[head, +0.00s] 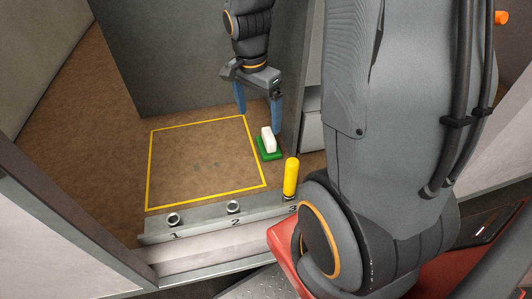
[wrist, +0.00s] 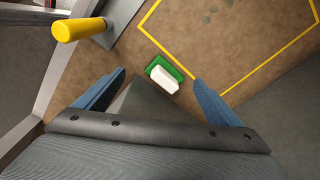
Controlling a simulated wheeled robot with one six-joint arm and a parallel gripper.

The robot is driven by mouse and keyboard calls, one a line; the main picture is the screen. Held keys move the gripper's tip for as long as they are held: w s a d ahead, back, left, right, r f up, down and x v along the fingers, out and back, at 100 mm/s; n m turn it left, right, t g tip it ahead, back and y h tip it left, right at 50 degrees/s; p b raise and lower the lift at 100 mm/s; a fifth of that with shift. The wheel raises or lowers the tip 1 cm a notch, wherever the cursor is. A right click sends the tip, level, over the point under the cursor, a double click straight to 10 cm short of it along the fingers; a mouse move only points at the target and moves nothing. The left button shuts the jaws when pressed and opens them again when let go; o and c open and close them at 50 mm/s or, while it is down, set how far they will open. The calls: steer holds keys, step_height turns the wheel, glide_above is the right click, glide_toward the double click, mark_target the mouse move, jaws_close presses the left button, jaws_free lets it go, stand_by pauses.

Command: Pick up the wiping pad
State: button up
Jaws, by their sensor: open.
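The wiping pad (head: 268,139) is a small white block standing on a green base (head: 269,154), just right of the yellow-outlined square on the brown floor. In the wrist view the white block (wrist: 164,79) and the green part (wrist: 163,65) show ahead, between the two fingers. My gripper (head: 258,112) has blue fingers spread apart and empty, pointing down above and behind the pad. In the head view its right finger is close to the pad; I cannot tell whether they touch. In the wrist view my gripper (wrist: 160,88) shows a wide gap.
A yellow upright handle (head: 291,177) stands at position 3 on the grey ledge (head: 204,222), near the pad. Sockets 1 (head: 174,219) and 2 (head: 233,206) hold no handle. A grey wall rises behind. The yellow outline (head: 151,165) encloses clear floor with faint dark marks.

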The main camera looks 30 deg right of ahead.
mark_target(269, 134)
steer(key=w+d+f+m+b, duration=0.1)
steer(key=f+m, duration=0.1)
steer(key=w+d+f+m+b, duration=0.1)
steer(key=d+f+m+b, duration=0.1)
steer(key=f, duration=0.1)
steer(key=w+d+f+m+b, duration=0.1)
steer(key=w+d+f+m, duration=0.1)
steer(key=shift+f+m+g+b, duration=0.2)
steer(key=shift+m+g+b, duration=0.1)
steer(key=shift+s+d+f, duration=0.1)
steer(key=shift+d+f, duration=0.1)
steer(key=shift+f, duration=0.85)
steer(key=shift+w+d+f, duration=0.1)
steer(key=shift+d+f, duration=0.05)
steer(key=shift+f, duration=1.25)
steer(key=shift+w+d+f, duration=0.1)
steer(key=shift+d+f, duration=0.05)
steer(key=shift+f, duration=1.2)
steer(key=c, duration=1.3)
steer(key=shift+r, duration=0.15)
step_height(269, 134, up, 18)
steer(key=shift+f+p, duration=0.1)
steer(key=shift+p, duration=0.4)
